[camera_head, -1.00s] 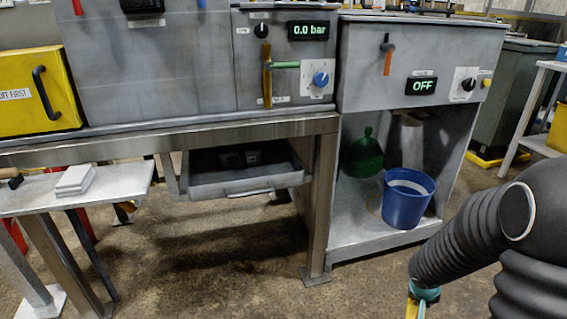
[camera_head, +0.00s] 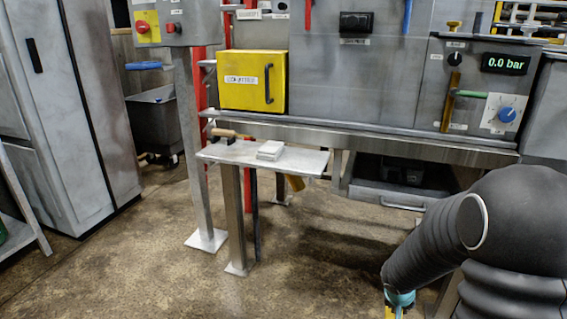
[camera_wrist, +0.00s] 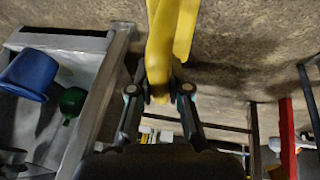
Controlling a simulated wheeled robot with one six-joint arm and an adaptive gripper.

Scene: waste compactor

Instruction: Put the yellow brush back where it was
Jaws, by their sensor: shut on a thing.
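The yellow brush (camera_wrist: 163,45) is in my gripper (camera_wrist: 160,92) in the wrist view, its long yellow part reaching out past the fingers to the top edge. My gripper is shut on it over the brown floor. In the head view my gripper (camera_head: 399,299) is at the bottom edge, and only a small yellow bit (camera_head: 390,312) of the brush shows there. The rest of the brush is cut off by the frame.
A small side table (camera_head: 310,160) holds white pads (camera_head: 270,150) and a wooden-handled tool (camera_head: 236,134). Behind is the bench with a yellow box (camera_head: 240,80) and an open drawer (camera_head: 385,194). A blue bucket (camera_wrist: 28,74) shows in the wrist view. Floor at left centre is clear.

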